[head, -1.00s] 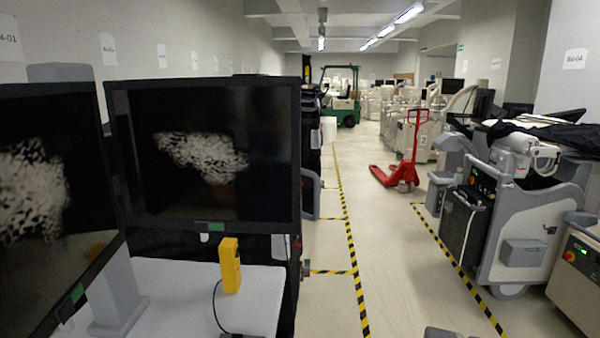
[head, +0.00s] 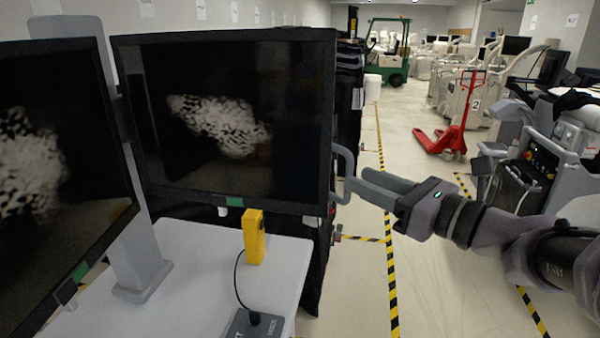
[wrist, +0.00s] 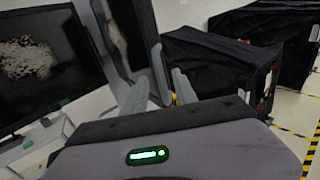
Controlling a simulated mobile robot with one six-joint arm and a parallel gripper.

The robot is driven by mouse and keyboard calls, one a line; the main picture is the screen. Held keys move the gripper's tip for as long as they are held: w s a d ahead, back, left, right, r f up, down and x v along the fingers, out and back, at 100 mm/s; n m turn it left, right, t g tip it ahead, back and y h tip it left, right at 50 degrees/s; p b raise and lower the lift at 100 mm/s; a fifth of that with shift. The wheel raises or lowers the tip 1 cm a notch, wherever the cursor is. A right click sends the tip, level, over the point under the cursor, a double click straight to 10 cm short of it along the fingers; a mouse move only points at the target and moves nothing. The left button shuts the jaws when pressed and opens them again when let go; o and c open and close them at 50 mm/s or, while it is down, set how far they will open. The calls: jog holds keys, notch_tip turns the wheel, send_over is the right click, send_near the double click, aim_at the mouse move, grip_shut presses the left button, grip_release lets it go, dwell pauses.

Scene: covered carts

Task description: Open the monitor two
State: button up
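Two dark monitors with grey speckled pictures stand side by side in the head view. The left monitor (head: 60,150) is cut off by the frame edge. The right monitor (head: 230,130) is angled toward the left one, with a green tag on its lower edge. I cannot read which is numbered two. Contact is not clear. In the wrist view, the gripper (wrist: 158,88) has its grey fingers spread near a monitor seen nearly edge-on (wrist: 118,38).
A white cart top (head: 205,275) below the monitors holds a yellow device (head: 254,237) with a black cable. Black covered carts (wrist: 220,60) stand behind. A red pallet truck (head: 455,125) and a green forklift (head: 390,50) are farther off.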

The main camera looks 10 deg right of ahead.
jog(key=x, duration=0.4)
jog(key=shift+a, duration=0.1)
jog(key=shift+c, duration=0.4)
grip_shut()
dwell(0.9)
